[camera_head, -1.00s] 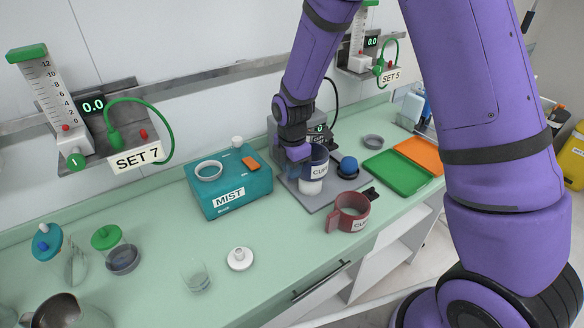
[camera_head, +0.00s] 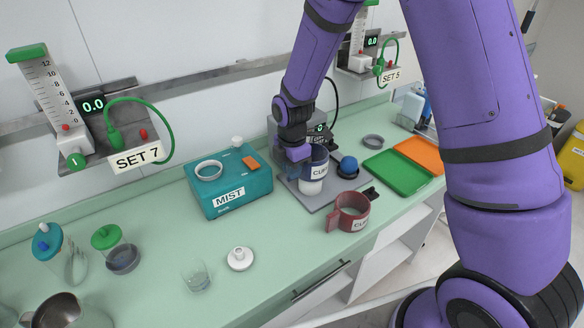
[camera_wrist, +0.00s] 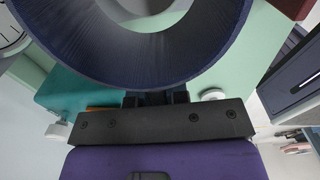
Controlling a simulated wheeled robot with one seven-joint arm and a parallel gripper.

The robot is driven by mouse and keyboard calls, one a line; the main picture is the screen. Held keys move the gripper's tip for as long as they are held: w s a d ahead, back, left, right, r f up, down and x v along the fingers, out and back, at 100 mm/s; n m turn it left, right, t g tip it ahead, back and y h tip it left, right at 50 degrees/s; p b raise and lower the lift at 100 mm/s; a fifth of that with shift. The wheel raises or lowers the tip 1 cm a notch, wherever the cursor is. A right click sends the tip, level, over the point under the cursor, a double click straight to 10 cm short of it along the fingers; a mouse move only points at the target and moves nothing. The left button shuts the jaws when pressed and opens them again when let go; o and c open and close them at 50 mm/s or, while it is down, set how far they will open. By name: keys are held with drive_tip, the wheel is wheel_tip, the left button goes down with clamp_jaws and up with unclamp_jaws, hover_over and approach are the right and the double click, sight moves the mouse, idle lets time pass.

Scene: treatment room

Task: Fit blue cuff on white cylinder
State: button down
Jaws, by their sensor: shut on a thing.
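The blue cuff (camera_head: 317,162), a dark navy ring with a white label, is around the upper part of the white cylinder (camera_head: 311,187) in the head view. The cylinder's lower part shows white below the cuff and stands on a grey plate. My gripper (camera_head: 303,155) is shut on the cuff's wall from the left. In the wrist view, the cuff (camera_wrist: 60,65) fills the upper picture, with my gripper (camera_wrist: 155,98) at its near wall. A pale round surface shows inside the ring. How closely the cuff sits against the cylinder cannot be told.
The grey plate (camera_head: 328,198) also carries a blue ball-like part (camera_head: 348,166). A red cuff (camera_head: 352,212) lies close in front. The teal MIST box (camera_head: 228,192) stands to the left. Green (camera_head: 397,172) and orange (camera_head: 421,153) trays lie right.

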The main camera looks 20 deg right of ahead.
drive_tip(key=shift+f, duration=3.2)
idle(1.0)
drive_tip(key=c, duration=1.1)
unclamp_jaws()
drive_tip(key=shift+o, duration=0.2)
drive_tip(key=shift+r, duration=3.55)
